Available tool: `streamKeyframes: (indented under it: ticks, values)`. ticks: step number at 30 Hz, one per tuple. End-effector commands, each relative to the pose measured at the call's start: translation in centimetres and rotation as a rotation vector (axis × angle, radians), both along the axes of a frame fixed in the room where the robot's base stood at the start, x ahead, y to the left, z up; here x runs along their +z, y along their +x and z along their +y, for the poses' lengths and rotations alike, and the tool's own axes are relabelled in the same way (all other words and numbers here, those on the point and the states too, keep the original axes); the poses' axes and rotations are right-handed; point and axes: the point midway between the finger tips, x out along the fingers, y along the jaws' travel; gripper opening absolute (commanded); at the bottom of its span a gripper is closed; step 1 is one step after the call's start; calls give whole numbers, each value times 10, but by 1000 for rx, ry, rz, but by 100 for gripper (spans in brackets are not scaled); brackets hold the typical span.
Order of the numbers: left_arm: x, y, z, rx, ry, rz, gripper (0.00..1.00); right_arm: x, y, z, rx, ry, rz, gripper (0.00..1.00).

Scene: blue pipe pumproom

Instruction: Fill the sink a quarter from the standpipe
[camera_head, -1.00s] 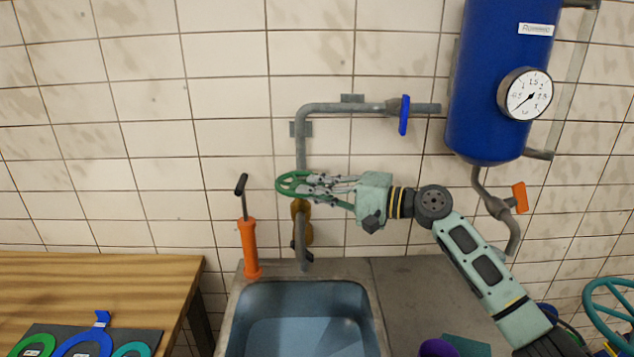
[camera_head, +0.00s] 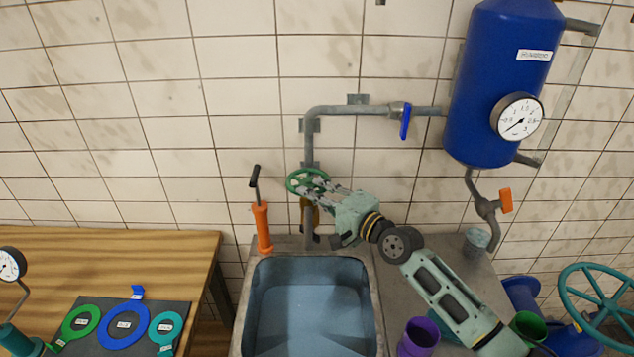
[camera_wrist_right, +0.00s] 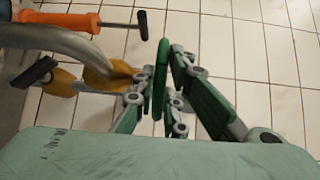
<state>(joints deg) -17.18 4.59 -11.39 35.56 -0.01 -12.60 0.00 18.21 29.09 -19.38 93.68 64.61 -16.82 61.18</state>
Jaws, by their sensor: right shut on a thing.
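The sink (camera_head: 376,300) is a grey basin with a bluish inside; I cannot tell the water level. The standpipe (camera_head: 312,140) comes down the wall behind it, with a brass valve body (camera_head: 307,215) and a spout (camera_head: 309,240) over the sink's back edge. No stream shows at the spout. Its green handwheel (camera_head: 294,178) is gripped by my right gripper (camera_head: 318,186), which partly covers it. In the right wrist view the handwheel (camera_wrist_right: 160,75) stands edge-on between the fingers. My left gripper is not in view.
An orange hand pump (camera_head: 262,228) stands at the sink's back left corner. A blue-handled valve (camera_head: 405,121) sits on the upper pipe, beside a blue tank (camera_head: 503,90) with a gauge (camera_head: 518,117). Purple (camera_head: 419,338) and green (camera_head: 528,326) cups stand right. A wooden table (camera_head: 120,250) is left.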

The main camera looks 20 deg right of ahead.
Motion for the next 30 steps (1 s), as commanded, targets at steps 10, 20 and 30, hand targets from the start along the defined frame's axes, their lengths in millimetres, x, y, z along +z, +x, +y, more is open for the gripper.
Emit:
streamKeyframes:
  ticks: [10, 20, 30]
  values:
    - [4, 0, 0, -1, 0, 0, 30, -4, -1, 1, -9, 0, 7, 0]
    - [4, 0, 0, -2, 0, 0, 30, -4, -1, 1, -8, 0, 7, 26]
    - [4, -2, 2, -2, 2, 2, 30, -2, -1, 0, -9, 0, 3, 29]
